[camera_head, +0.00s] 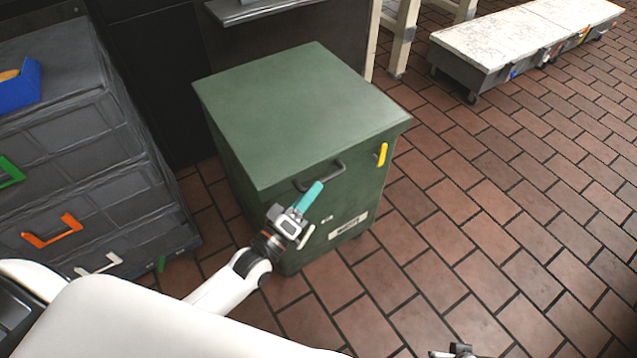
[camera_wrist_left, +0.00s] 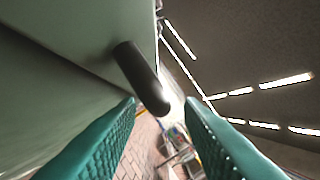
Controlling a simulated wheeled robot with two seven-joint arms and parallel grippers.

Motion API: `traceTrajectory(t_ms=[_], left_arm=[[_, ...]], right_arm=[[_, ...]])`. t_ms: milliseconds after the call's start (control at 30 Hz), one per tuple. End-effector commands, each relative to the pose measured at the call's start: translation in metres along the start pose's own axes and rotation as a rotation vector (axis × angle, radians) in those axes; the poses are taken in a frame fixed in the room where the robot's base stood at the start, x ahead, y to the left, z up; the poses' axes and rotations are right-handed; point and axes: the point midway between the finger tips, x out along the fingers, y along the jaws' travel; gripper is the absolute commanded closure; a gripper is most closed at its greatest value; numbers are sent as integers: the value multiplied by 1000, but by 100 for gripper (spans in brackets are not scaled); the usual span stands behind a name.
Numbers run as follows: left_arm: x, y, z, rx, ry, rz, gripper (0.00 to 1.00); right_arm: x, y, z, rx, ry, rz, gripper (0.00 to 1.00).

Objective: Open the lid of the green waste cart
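The green waste cart (camera_head: 335,205) stands in the middle of the head view, and its flat green lid (camera_head: 295,110) is down. A dark bar handle (camera_head: 330,172) sticks out at the lid's front edge. My left gripper (camera_head: 308,216) is in front of the cart, just below the handle. In the left wrist view its two teal fingers (camera_wrist_left: 160,108) are apart, with the end of the dark handle (camera_wrist_left: 143,78) showing between and beyond their tips. I see no grip on it. Only a small bit of my right gripper (camera_head: 460,351) shows at the bottom edge.
A grey drawer unit (camera_head: 80,150) with coloured handles stands left of the cart, with a blue bin (camera_head: 20,88) on top. A dark cabinet (camera_head: 150,70) is behind. A low white-topped platform (camera_head: 515,40) is at the far right. The brick floor (camera_head: 480,220) to the right is clear.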

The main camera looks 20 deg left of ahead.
Motion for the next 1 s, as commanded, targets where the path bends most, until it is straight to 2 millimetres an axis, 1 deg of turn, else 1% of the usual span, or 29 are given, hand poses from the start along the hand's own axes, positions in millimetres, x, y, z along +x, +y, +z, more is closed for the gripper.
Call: traceTrajectory(t_ms=[33,100,200,333,567,600,767,800,1000], left_arm=[[9,0,0,0,-2,-3,66],[18,1,0,1,-1,-1,66],[28,0,0,1,-1,-1,66],[33,0,0,1,1,1,66],[34,0,0,1,1,1,66],[34,0,0,1,1,1,67],[34,0,0,1,1,1,93],[34,0,0,1,1,1,100],[33,0,0,1,1,1,100]], right_arm=[[-2,0,1,0,-3,0,64],[-4,0,2,1,-5,0,64],[-7,0,2,1,-4,-1,64],[-10,0,4,1,-8,-1,64],[-10,0,4,2,-9,-1,64],[-10,0,4,2,-9,-1,64],[-10,-1,4,2,-9,-1,64],[-10,-1,4,2,-8,-1,64],[-10,-1,3,2,-7,-1,64]])
